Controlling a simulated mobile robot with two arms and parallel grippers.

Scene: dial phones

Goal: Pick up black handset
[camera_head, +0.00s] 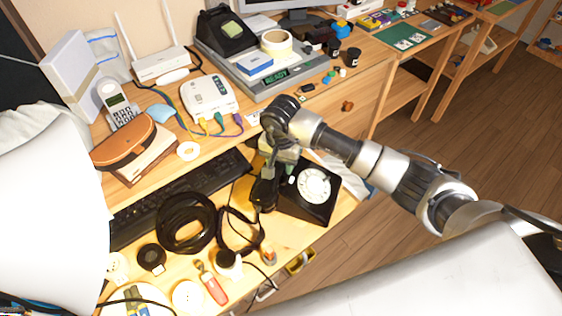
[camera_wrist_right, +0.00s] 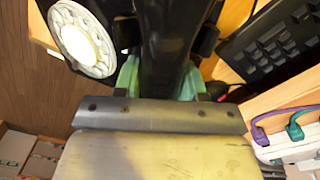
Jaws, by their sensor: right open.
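The black dial phone (camera_head: 303,204) sits near the front edge of the desk, its pale round dial facing up. The black handset (camera_head: 264,192) lies along the phone's left side, partly hidden by my right gripper (camera_head: 274,165), which reaches down over it. In the right wrist view the handset (camera_wrist_right: 168,35) runs between the greenish fingertips of my right gripper (camera_wrist_right: 160,82), one on each side. The jaws are open; whether either finger touches the handset cannot be told. The phone's dial (camera_wrist_right: 84,38) shows at upper left there. My left gripper is not in view.
A black keyboard (camera_head: 189,195) and coiled black cable (camera_head: 186,222) lie left of the phone. A dark cord (camera_head: 240,228) and red-handled tool (camera_head: 212,288) lie in front. A white router box (camera_head: 209,95) and a scale-like device (camera_head: 262,82) stand behind.

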